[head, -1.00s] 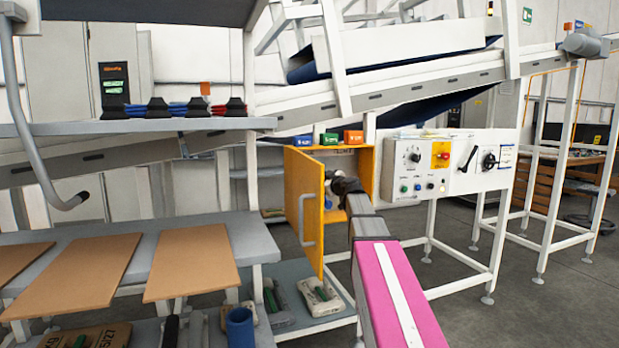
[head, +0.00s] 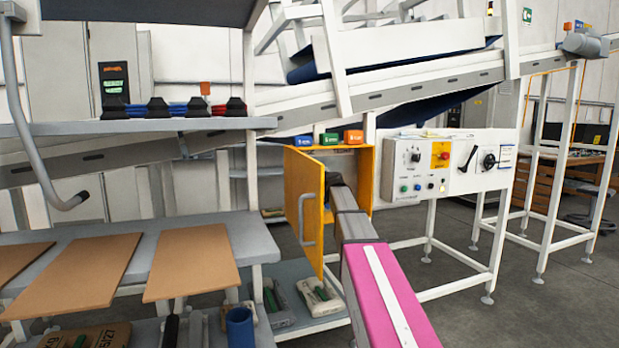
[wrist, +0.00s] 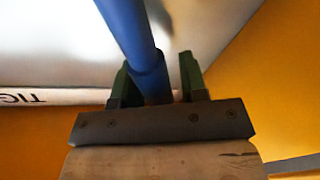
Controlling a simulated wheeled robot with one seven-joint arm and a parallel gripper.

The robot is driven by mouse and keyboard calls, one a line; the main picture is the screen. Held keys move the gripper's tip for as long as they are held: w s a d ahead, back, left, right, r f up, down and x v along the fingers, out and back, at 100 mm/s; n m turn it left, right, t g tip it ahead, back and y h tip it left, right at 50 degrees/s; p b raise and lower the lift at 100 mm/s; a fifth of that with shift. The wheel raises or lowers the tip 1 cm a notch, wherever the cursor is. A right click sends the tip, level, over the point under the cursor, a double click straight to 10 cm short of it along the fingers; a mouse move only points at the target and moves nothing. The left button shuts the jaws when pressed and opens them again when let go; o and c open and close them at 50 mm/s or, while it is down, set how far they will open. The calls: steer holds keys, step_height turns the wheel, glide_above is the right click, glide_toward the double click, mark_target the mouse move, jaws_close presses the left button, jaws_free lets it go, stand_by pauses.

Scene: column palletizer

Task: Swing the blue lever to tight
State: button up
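The blue lever (wrist: 130,32) runs from the top edge of the wrist view down between the two green fingers of my gripper (wrist: 157,72). The fingers stand on either side of it. The left finger looks close to or touching the lever, and a narrow gap shows at the right finger, so my gripper looks open around it. A pale strip (wrist: 70,97) beside it carries upside-down lettering, of which "TIG" shows. In the head view my arm reaches into the yellow cabinet (head: 365,190), hiding the lever and the fingertips.
The cabinet's yellow door (head: 303,215) stands open just left of my arm. A control panel (head: 450,165) is to the right. A grey bench (head: 240,240) with brown boards is at the left. Yellow walls (wrist: 270,90) lie close around my gripper.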

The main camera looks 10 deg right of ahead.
jaws_close()
steer(key=shift+d+r, duration=0.1)
steer(key=w+d+m, duration=0.1)
steer(key=d+m, duration=0.2)
steer(key=d, duration=0.1)
steer(key=d+m+t, duration=0.1)
steer(key=d+m, duration=0.3)
steer(key=w+d+r+m+t, duration=0.1)
steer(key=d+m, duration=0.2)
steer(key=d, duration=0.1)
steer(key=shift+w+d+r+m+h, duration=0.1)
steer(key=shift+w+d+m+h, duration=0.2)
steer(key=shift+w+d+f+m+t+h, duration=0.1)
steer(key=shift+d+f+m+t+h, duration=0.15)
steer(key=shift+d+m, duration=0.4)
steer(key=shift+w+d+f+m+t+h, duration=0.15)
steer(key=shift+d+f+m, duration=0.2)
steer(key=shift+d+m, duration=0.3)
steer(key=shift+o, duration=1.6)
jaws_free()
